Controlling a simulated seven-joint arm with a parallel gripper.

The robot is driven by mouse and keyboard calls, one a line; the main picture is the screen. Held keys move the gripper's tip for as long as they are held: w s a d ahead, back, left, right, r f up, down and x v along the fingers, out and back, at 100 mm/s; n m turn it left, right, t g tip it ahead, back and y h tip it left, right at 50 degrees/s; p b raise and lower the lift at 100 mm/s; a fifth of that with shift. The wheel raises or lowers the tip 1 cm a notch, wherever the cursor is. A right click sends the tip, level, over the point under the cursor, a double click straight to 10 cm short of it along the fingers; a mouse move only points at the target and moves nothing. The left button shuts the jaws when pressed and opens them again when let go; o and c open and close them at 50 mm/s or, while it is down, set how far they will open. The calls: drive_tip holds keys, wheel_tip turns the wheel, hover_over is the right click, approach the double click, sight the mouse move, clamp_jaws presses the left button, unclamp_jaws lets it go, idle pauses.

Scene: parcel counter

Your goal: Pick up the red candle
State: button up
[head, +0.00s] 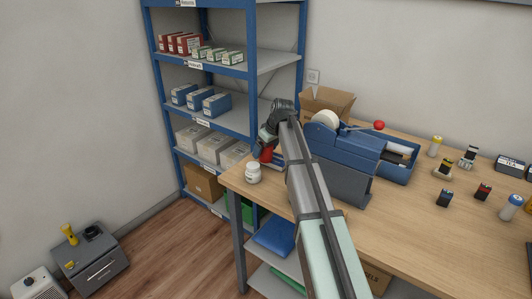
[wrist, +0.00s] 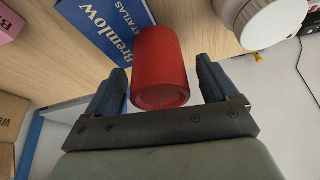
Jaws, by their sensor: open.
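The red candle (wrist: 161,62) is a short cylinder between the two fingers of my gripper (wrist: 160,80) in the wrist view. The fingers stand apart, one on each side, with a visible gap at least on the left. The jaws are open. In the head view a small part of the red candle (head: 267,154) shows just below my gripper (head: 266,143), near the left end of the counter. My arm hides part of that area.
A white jar (head: 253,173) stands close by at the counter's left edge. A blue book (wrist: 108,24) lies beside the candle. A blue tape dispenser (head: 345,145) and a cardboard box (head: 328,101) stand right of the gripper. Blue shelving (head: 250,75) rises behind.

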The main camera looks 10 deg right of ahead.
drive_tip(key=shift+w+a+f, duration=0.1)
drive_tip(key=shift+w+f, duration=0.05)
drive_tip(key=shift+f, duration=0.3)
drive_tip(key=shift+c, duration=0.2)
drive_tip(key=c, duration=1.2)
wheel_tip(320, 180, up, 9)
drive_tip(key=shift+f, duration=0.1)
drive_tip(key=shift+r, duration=0.35)
drive_tip(key=shift+s+d+r+h, duration=0.15)
drive_tip(key=shift+s+d+r, duration=0.05)
drive_tip(key=shift+s+d, duration=0.25)
drive_tip(key=shift+s+d+r+h, duration=0.15)
drive_tip(key=shift+s+d, duration=0.25)
drive_tip(key=shift+s, duration=0.05)
drive_tip(key=shift+s+d+f, duration=0.1)
drive_tip(key=shift+s, duration=0.05)
drive_tip(key=shift+f, duration=4.85)
